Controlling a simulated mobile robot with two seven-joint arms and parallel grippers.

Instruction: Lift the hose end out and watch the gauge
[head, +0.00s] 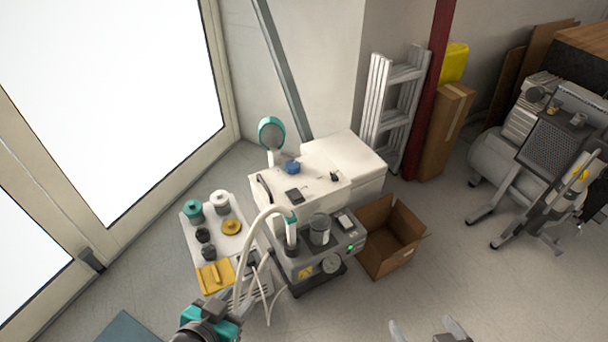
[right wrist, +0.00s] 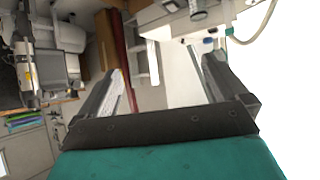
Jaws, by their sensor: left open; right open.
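A pale hose (head: 243,262) arches up and over to a hose end (head: 291,232), white with a teal collar, standing upright in a dark holder on the grey unit (head: 300,268). A small round gauge (head: 331,263) is on that unit's front; its needle is too small to read. My left gripper (head: 207,322) is at the bottom edge, near the lower hose; its fingers are hard to make out. My right gripper (head: 428,328) is open and empty at the bottom right, away from the unit. Its spread fingers show in the right wrist view (right wrist: 163,88).
A white cabinet (head: 345,158) stands behind the unit, an open cardboard box (head: 400,258) right of it. A tray (head: 236,243) of jars and caps is left. A ladder (head: 392,110) and a compressor (head: 500,160) stand further right. Front-right floor is clear.

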